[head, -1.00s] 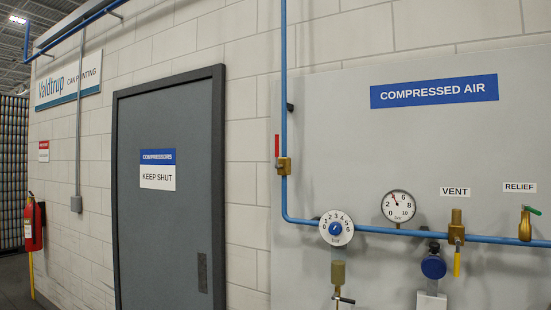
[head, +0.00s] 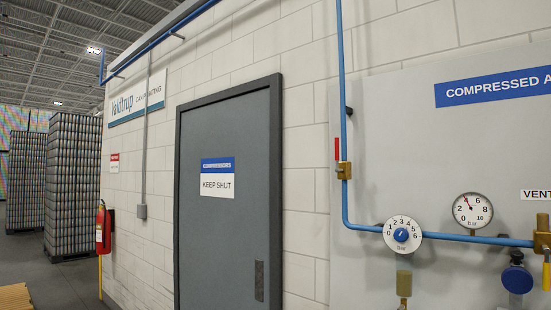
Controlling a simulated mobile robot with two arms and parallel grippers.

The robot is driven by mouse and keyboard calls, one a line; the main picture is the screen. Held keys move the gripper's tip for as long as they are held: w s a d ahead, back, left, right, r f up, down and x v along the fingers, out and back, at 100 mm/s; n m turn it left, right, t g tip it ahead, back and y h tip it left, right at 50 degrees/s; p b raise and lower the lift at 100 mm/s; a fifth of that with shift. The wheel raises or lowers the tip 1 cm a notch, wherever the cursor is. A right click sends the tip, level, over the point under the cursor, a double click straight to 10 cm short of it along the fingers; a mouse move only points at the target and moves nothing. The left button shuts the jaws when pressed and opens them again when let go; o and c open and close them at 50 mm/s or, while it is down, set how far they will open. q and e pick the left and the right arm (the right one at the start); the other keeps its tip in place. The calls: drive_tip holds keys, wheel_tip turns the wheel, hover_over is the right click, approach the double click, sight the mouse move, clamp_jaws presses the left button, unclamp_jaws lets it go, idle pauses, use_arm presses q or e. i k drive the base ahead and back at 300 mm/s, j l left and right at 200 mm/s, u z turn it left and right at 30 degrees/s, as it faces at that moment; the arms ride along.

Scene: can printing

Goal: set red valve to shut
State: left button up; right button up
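The red valve shows in the head view as a red lever (head: 337,149) on a brass body (head: 344,171), set in the vertical stretch of the blue pipe (head: 342,90). The lever stands upright, parallel to the pipe and just left of it. Neither of my grippers is in view.
A grey door (head: 228,190) stands left of the valve. A dial knob (head: 402,234), a pressure gauge (head: 472,210) and a brass vent valve (head: 542,236) lie along the pipe at right. A fire extinguisher (head: 103,228) hangs at left; pallet stacks (head: 73,185) stand beyond.

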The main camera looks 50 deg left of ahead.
sight(336, 139)
drive_tip(key=i+j+u, duration=0.15)
drive_tip(key=u, duration=0.25)
drive_tip(key=i+j+u, duration=0.1)
drive_tip(key=i+u, duration=0.15)
drive_tip(key=u, duration=0.15)
drive_tip(key=i+u, duration=0.2)
drive_tip(key=u, duration=0.2)
